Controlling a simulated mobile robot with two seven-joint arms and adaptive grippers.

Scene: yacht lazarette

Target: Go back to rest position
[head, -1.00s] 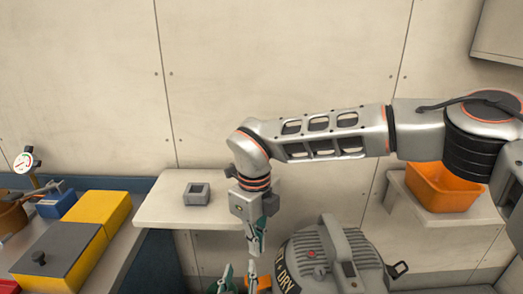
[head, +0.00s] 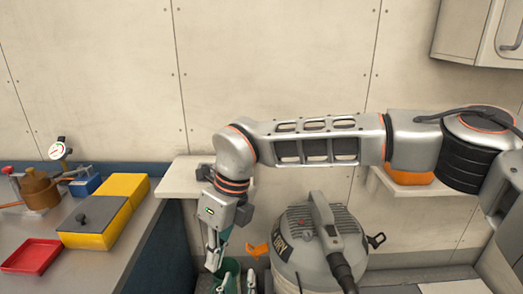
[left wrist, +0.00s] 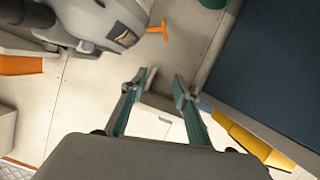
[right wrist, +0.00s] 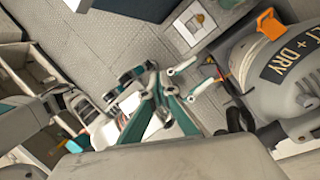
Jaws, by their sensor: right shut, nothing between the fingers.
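My right arm reaches in from the right in the head view and bends down at its wrist. My right gripper (head: 213,264) points down in front of the small wall shelf, shut and empty; it also shows shut in the right wrist view (right wrist: 152,78). My left gripper (left wrist: 161,80) is open in the left wrist view, its two teal fingers apart with nothing between them. Teal fingertips at the head view's bottom edge (head: 237,284) look like those of my left gripper; the rest of that arm is out of frame.
A grey wet-and-dry vacuum (head: 300,245) stands close right of my right gripper. A pale shelf (head: 180,181) is behind my wrist. An orange bin (head: 410,178) is mostly hidden by my arm. The left counter holds a yellow box (head: 128,187), red tray (head: 32,256) and copper pot (head: 40,190).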

